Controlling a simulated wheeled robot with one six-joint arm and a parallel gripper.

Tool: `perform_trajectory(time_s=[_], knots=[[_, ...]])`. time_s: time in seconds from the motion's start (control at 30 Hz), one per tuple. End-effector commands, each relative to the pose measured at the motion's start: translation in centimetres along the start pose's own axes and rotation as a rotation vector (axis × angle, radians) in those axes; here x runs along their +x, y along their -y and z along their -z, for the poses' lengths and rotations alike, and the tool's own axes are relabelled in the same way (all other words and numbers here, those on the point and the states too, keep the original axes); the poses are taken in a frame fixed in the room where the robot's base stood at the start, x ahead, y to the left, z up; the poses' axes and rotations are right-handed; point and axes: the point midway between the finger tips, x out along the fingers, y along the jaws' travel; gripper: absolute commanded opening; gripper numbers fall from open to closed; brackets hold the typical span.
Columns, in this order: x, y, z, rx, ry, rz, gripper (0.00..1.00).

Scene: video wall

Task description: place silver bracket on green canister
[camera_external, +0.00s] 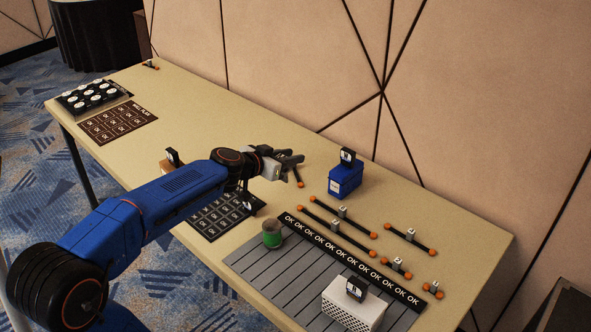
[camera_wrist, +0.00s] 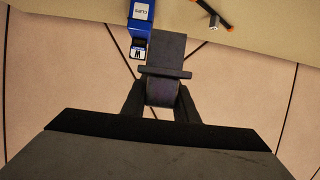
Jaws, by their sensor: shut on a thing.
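My gripper (camera_external: 288,161) is raised over the table, near its back edge, and points right. In the wrist view its fingers (camera_wrist: 160,105) are closed on a grey piece, which I take as the silver bracket (camera_wrist: 167,50). It looks dark in shade, with a flat plate and a crossbar. In the external view the fingers and the bracket blend together, so its outline is unclear. The green canister (camera_external: 272,236) stands upright on the left end of the grey slatted mat (camera_external: 262,262). It is below the gripper in the picture and well apart from it; its top looks open.
A blue box (camera_external: 345,180) with a black-and-white tag stands right of my gripper. Several black rods with orange ends (camera_external: 345,238) lie behind an OK strip (camera_external: 350,259). A white perforated box (camera_external: 352,308) stands on the mat. A tray of white discs (camera_external: 93,96) is far left.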

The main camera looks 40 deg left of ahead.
Motion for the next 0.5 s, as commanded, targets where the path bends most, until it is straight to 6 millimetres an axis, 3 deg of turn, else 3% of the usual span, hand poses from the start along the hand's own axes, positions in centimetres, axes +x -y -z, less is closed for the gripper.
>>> perform_trajectory(time_s=[0.2,0.5], knots=[[-5.3,-3.3,0.5,0.019,0.001,-0.03,0.0],[-10.1,-5.3,0.0,0.026,0.015,-0.033,0.0]])
